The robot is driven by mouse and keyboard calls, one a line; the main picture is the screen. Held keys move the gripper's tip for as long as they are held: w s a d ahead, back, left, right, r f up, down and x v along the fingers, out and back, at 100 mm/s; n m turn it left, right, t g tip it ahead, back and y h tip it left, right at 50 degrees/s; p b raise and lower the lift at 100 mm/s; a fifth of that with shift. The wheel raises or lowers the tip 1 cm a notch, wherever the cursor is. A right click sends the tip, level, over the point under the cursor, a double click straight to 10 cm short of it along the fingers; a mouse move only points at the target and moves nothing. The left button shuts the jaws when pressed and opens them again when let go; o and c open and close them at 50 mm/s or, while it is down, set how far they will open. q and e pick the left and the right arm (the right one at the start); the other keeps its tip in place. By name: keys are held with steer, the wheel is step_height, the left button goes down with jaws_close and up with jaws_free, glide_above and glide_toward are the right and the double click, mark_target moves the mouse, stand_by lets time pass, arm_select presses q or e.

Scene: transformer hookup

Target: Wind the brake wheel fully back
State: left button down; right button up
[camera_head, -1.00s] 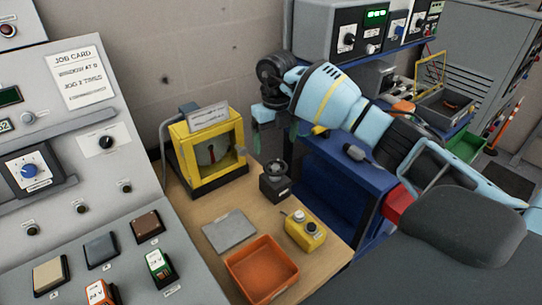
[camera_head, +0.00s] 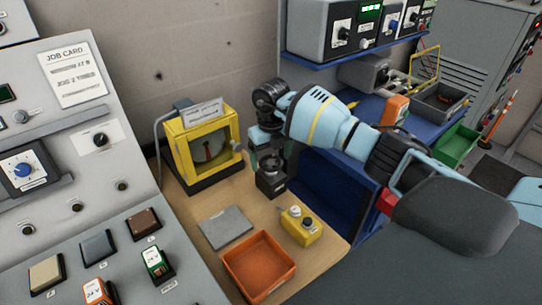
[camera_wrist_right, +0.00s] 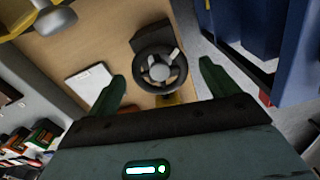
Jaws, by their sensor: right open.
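The brake wheel (camera_head: 271,168) is a small dark handwheel on a black block (camera_head: 271,185) on the wooden bench. In the right wrist view the wheel (camera_wrist_right: 160,72) shows from above, with a grey hub and a light knob or handle at its upper right. My right gripper (camera_head: 268,160) is above the wheel and points down. In the wrist view its two green fingers (camera_wrist_right: 162,80) are spread apart on either side of the wheel, and nothing is gripped. I cannot tell how far above the rim the fingertips are. My left gripper is not in view.
A yellow-framed gauge box (camera_head: 205,150) stands behind and left of the wheel. A grey plate (camera_head: 226,227), an orange tray (camera_head: 259,266) and a yellow push-button box (camera_head: 301,226) lie in front. A blue shelf unit (camera_head: 335,190) is at the right.

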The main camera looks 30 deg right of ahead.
mark_target(271, 162)
steer(key=c, duration=1)
steer(key=shift+n+b, duration=0.3)
steer(key=shift+n, duration=2)
steer(key=o, duration=1)
steer(key=shift+r, duration=3.95)
steer(key=shift+f, duration=0.1)
